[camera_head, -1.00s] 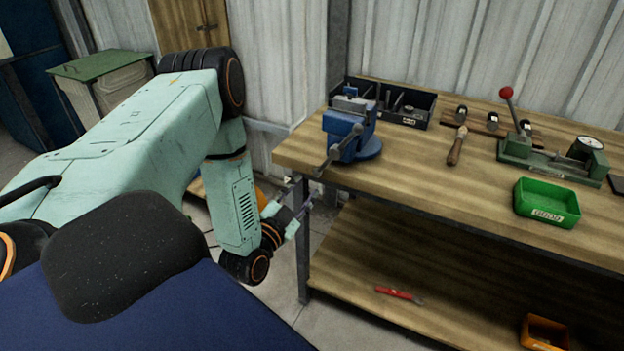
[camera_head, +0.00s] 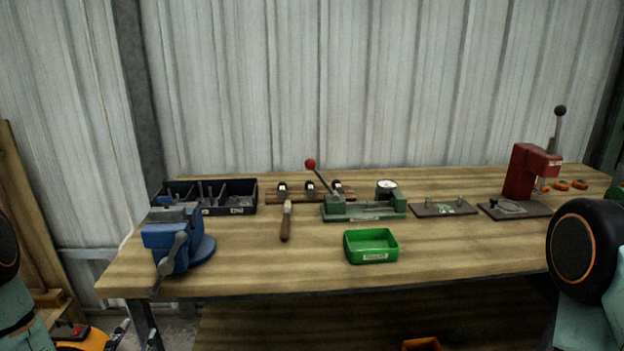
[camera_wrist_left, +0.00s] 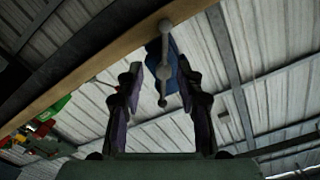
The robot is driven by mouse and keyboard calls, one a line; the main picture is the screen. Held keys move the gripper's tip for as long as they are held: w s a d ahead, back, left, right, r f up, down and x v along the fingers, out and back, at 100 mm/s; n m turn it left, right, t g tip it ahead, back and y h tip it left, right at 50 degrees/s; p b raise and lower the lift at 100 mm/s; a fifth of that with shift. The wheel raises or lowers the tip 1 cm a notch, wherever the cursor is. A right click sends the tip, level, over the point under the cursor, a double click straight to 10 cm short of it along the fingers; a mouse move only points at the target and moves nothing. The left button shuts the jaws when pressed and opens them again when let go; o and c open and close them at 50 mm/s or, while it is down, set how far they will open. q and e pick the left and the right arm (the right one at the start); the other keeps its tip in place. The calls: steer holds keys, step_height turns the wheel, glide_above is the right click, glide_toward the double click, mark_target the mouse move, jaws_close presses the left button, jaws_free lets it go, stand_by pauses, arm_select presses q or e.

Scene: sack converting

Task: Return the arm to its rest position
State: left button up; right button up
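My left arm shows only in part at the left edge of the head view. The tips of its gripper (camera_head: 120,334) are just visible low at the left, below the front left corner of the workbench (camera_head: 330,282). In the left wrist view the left gripper (camera_wrist_left: 163,88) is open, its two fingers well apart with nothing held. The handle of the blue vise (camera_wrist_left: 166,60) appears beyond and between the fingers. A link of my right arm (camera_head: 590,250) stands at the right edge of the head view; its gripper is out of frame.
The blue vise (camera_head: 175,240) sits at the bench's left front corner. A black divided tray (camera_head: 240,197), a green bin (camera_head: 370,247), a green lever tool (camera_head: 362,212) and a red press (camera_head: 528,172) stand on the bench. An orange bin (camera_head: 421,344) is below.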

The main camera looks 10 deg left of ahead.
arm_select(q)
steer(key=s+d+f+n+g+h, duration=0.2)
steer(key=s+d+f+g, duration=0.2)
steer(key=f, duration=0.3)
steer(key=s+d+f+n+g+h, duration=0.1)
steer(key=s+d+f+n+g, duration=0.1)
steer(key=s+d+f+g, duration=0.3)
steer(key=s+d+f+g+b, duration=0.2)
steer(key=s+d+g, duration=0.2)
steer(key=s, duration=0.4)
steer(key=s+d+f+g+h+b, duration=0.1)
steer(key=s+d+f+g, duration=0.2)
steer(key=s, duration=0.6)
steer(key=shift+s+d+f+g+b, duration=0.25)
steer(key=shift+d+f+g+b, duration=0.25)
steer(key=shift+d, duration=0.45)
steer(key=shift+r, duration=0.2)
